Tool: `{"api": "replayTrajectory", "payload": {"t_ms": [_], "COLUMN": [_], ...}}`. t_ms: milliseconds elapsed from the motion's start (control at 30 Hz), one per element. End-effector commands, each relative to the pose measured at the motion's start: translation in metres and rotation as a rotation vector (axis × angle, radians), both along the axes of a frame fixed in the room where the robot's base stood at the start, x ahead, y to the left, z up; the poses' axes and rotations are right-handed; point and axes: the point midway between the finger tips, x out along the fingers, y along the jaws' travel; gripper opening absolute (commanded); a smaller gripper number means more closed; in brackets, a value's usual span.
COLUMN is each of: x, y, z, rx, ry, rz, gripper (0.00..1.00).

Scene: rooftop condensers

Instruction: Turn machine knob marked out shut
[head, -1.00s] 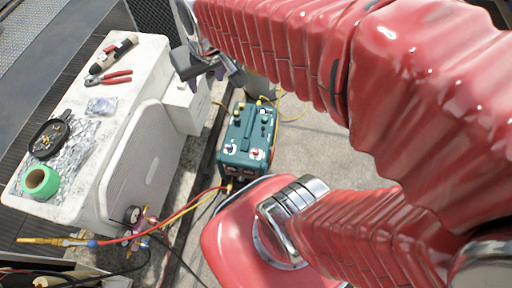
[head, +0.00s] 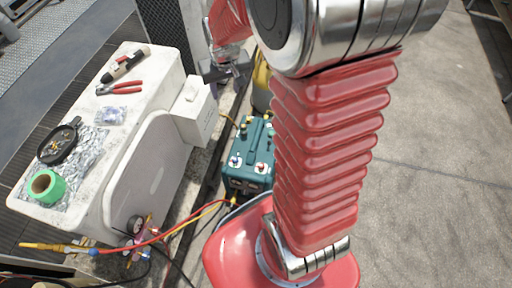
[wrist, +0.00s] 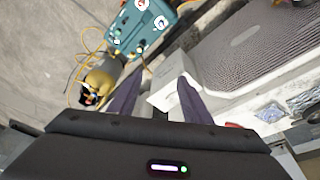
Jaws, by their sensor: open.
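The teal machine (head: 248,158) stands on the roof floor beside the white condenser, with several knobs on its top. My arm hides its right part in the head view. In the wrist view the machine (wrist: 136,28) is at the top, with white round labels on its face, too small to read. I cannot tell which knob is marked out. My gripper (wrist: 153,90) is open and empty, its two dark fingers apart, with the machine beyond them. In the head view the gripper (head: 226,72) is small, near the top centre, above and behind the machine.
The white condenser (head: 150,165) carries red pliers (head: 120,88), a green tape roll (head: 46,187) and a dark pan (head: 58,142). A yellow cylinder (wrist: 98,84) stands close to the machine. Red and yellow hoses (head: 190,218) run to a gauge set. Open floor lies to the right.

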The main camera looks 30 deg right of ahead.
Motion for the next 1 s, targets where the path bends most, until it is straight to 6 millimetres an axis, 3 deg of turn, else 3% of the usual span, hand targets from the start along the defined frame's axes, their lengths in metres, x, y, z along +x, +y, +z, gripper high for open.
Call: {"api": "replayTrajectory", "payload": {"t_ms": [533, 1000], "x": [0.028, 0.027], "y": [-0.047, -0.082], "z": [-0.11, -0.218], "rx": [0.02, 0.041], "ry": [0.08, 0.143], "rz": [-0.072, -0.132], "gripper": [0.44, 0.44]}}
